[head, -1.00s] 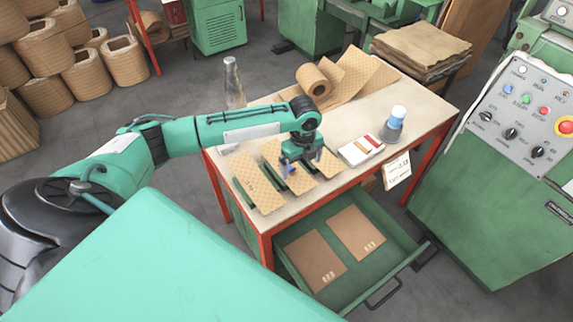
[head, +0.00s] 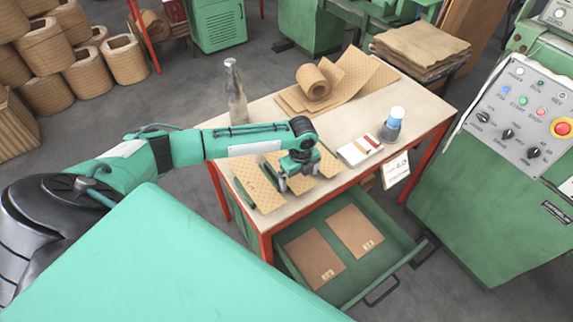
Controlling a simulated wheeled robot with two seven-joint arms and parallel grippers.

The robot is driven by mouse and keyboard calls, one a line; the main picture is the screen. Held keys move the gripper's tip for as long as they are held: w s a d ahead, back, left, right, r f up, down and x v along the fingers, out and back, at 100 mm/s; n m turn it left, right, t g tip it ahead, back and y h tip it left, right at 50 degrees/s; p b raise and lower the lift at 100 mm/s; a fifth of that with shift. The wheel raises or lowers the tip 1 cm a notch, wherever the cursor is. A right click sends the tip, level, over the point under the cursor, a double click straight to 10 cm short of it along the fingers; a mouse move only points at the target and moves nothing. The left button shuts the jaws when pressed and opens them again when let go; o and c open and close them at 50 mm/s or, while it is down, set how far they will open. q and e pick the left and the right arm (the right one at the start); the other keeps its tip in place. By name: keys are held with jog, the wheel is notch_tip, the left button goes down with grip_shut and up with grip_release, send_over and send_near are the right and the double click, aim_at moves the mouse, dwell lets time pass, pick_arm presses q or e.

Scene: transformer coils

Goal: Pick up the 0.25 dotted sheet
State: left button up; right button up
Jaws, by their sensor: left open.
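Several tan dotted sheets lie side by side on the workbench's near left part: a left sheet (head: 257,186), a middle one partly hidden under my gripper, and a right one (head: 327,163). Dark green strips lie between them. I cannot read which is marked 0.25. My left gripper (head: 298,182) is open and points down over the middle sheet, with nothing visible between its fingers. I cannot tell whether the fingertips touch the sheet. My right gripper is not in view.
Below, an open green drawer (head: 352,280) holds two brown sheets. A control panel (head: 530,125) stands at right.

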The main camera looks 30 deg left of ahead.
pick_arm(q)
jog(key=shift+f, duration=0.15)
jog(key=shift+c, duration=0.5)
jog(key=c, duration=0.9)
jog(key=shift+c, duration=0.2)
